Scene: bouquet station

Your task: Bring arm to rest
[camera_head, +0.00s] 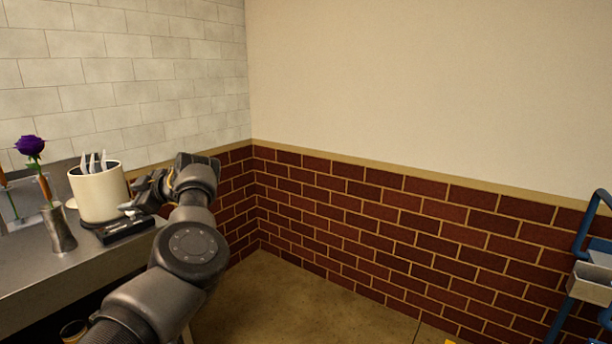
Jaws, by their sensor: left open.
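My left gripper (137,200) is at the right end of the metal counter, at the end of my dark arm that comes in from the lower left. Its fingers point left, toward the cream pot, and it looks open and empty. A dark, flat device (124,229) lies on the counter just below the fingers; I cannot tell whether they touch it. My right gripper is not in view.
A cream pot (99,194) with pale utensils stands on the metal counter (100,262). Left of it a metal vase (60,230) holds a purple flower (30,147). A blue cart frame (585,225) stands at the far right.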

